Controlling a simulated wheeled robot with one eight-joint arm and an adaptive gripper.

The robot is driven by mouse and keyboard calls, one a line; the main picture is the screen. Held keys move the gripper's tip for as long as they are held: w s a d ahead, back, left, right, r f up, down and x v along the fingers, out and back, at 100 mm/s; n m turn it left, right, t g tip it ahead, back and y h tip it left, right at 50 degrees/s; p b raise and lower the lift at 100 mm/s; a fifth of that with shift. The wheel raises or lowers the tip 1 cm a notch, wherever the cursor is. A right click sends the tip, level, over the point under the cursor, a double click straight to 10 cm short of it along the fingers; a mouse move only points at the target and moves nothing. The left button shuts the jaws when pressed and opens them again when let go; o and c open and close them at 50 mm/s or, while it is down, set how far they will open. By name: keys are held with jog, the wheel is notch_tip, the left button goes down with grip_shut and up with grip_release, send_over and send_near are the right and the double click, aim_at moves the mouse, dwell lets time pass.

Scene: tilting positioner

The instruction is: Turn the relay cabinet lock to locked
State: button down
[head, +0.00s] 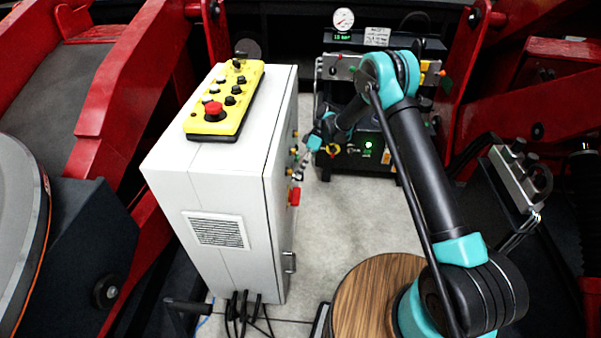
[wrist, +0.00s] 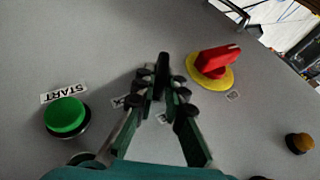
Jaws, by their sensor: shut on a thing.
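The relay cabinet (head: 215,185) is the white box at centre left in the head view. Its right side face carries the controls. My gripper (head: 304,158) is at that face. In the wrist view my gripper (wrist: 163,90) has its two fingers closed on the black lock handle (wrist: 163,68), which stands out from the grey panel. The fingers touch it on both sides. Small white labels beside it are partly covered by the fingers and cannot be read in full. The base of the lock is hidden.
A green START button (wrist: 65,117) is left of my fingers, a red rotary switch on a yellow plate (wrist: 214,65) is close on the right, and an amber button (wrist: 299,143) is lower right. A yellow control box (head: 226,98) lies on the cabinet top. Red steel beams flank the space.

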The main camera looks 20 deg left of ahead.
jog(key=shift+w+g, duration=0.1)
jog(key=shift+g, duration=0.3)
jog(key=c, duration=1.6)
grip_release()
notch_tip(320, 180, up, 10)
jog(key=shift+f, duration=0.1)
